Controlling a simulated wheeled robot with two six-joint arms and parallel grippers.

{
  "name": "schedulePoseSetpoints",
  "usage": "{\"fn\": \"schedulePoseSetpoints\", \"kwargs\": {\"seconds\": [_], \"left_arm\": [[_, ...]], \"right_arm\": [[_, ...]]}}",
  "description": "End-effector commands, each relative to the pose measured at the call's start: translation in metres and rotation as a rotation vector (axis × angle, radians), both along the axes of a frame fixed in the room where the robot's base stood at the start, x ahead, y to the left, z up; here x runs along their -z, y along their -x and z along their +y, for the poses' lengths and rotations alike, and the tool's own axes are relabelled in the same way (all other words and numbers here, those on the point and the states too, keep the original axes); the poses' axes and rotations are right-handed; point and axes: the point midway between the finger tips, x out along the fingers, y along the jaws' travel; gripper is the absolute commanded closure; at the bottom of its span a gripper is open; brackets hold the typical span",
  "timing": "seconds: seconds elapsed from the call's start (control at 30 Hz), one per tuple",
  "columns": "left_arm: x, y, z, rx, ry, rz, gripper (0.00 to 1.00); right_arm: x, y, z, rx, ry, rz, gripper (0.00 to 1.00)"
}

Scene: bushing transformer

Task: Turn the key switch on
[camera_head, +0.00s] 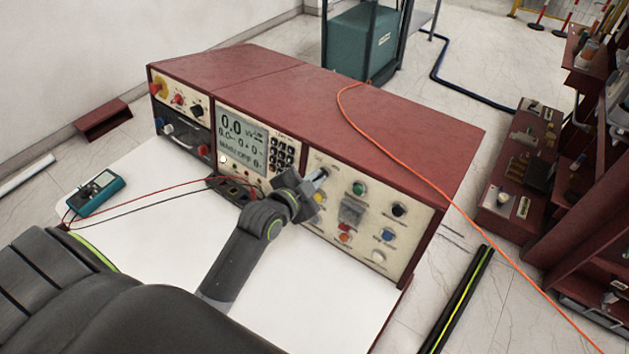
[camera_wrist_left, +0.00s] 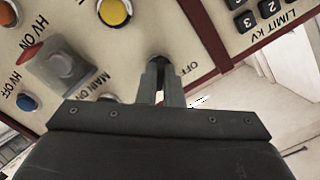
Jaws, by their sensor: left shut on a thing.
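The key switch (camera_wrist_left: 158,60) is on the cream right-hand panel (camera_head: 365,215) of the red console, beside an "OFF" label in the left wrist view. My left gripper (camera_wrist_left: 162,82) is at the panel with its two fingers close together, shut on the key switch. The fingers hide most of the key, so I cannot tell its exact angle. In the head view my left gripper (camera_head: 316,180) reaches the panel's upper left corner, and its fingers cover the switch. My right gripper is in neither view.
Close by are a yellow button (camera_wrist_left: 115,11), a grey-covered switch (camera_wrist_left: 62,65) and a blue button (camera_wrist_left: 27,102). A display (camera_head: 242,140) with a keypad is left of the panel. A teal meter (camera_head: 95,192) with leads lies on the white tabletop (camera_head: 300,290). An orange cable (camera_head: 415,155) crosses the console top.

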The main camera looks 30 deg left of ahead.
Motion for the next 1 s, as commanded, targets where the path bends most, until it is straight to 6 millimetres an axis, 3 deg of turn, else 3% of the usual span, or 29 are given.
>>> {"fn": "schedulePoseSetpoints", "kwargs": {"seconds": [0.7, 0.73, 0.87, 1.0], "left_arm": [[0.0009, 0.0004, 0.0000, 0.017, -0.071, -0.007, 1.00], [0.0010, 0.0004, 0.0001, 0.017, -0.071, -0.007, 0.91], [0.0008, 0.0003, 0.0000, 0.017, -0.069, -0.008, 0.74], [0.0005, 0.0003, 0.0000, 0.017, -0.070, -0.009, 0.72]], "right_arm": [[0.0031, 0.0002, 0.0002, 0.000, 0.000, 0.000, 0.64], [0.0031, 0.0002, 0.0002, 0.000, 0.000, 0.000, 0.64], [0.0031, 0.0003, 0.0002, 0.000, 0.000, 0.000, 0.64], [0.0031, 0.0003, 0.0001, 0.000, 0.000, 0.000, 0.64]]}}
